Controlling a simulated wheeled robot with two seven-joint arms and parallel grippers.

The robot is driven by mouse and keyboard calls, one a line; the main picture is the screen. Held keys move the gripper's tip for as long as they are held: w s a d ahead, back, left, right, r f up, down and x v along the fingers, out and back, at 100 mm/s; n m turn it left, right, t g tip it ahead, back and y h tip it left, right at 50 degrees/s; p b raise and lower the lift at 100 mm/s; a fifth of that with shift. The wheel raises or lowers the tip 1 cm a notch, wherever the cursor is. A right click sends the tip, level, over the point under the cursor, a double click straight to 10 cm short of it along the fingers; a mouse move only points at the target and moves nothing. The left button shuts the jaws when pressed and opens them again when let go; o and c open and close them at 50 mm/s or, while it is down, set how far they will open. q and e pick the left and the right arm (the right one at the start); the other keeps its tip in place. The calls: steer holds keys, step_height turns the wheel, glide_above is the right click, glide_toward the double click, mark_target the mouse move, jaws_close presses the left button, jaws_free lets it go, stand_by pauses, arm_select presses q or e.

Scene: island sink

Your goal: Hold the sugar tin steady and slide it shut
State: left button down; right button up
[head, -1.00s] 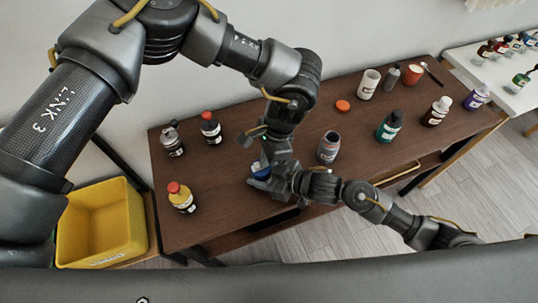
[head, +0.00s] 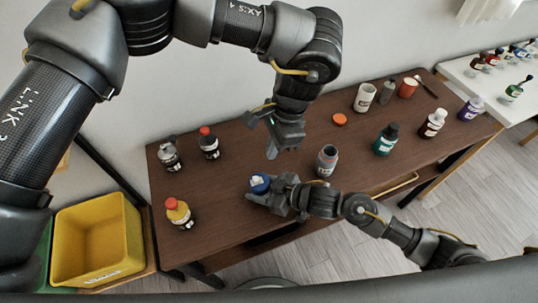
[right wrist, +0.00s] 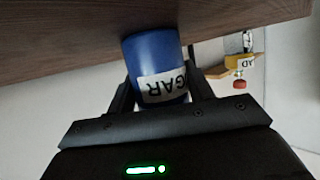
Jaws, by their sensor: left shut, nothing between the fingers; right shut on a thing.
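The sugar tin (head: 260,184) is small and blue with a white patch, and stands near the front edge of the brown table. In the right wrist view the blue tin (right wrist: 158,55) shows a white label ending in "GAR". My right gripper (head: 262,194) is shut on the tin, with a finger on each side of it. My left gripper (head: 272,150) is shut and empty, raised behind and above the tin and apart from it. The tin's top is too small to tell whether it is fully shut.
An orange lid (head: 339,119) lies farther back. A yellow bin (head: 97,238) is at the left.

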steer(key=o, duration=1.1)
steer(key=v, duration=1.2)
steer(key=shift+a, duration=0.1)
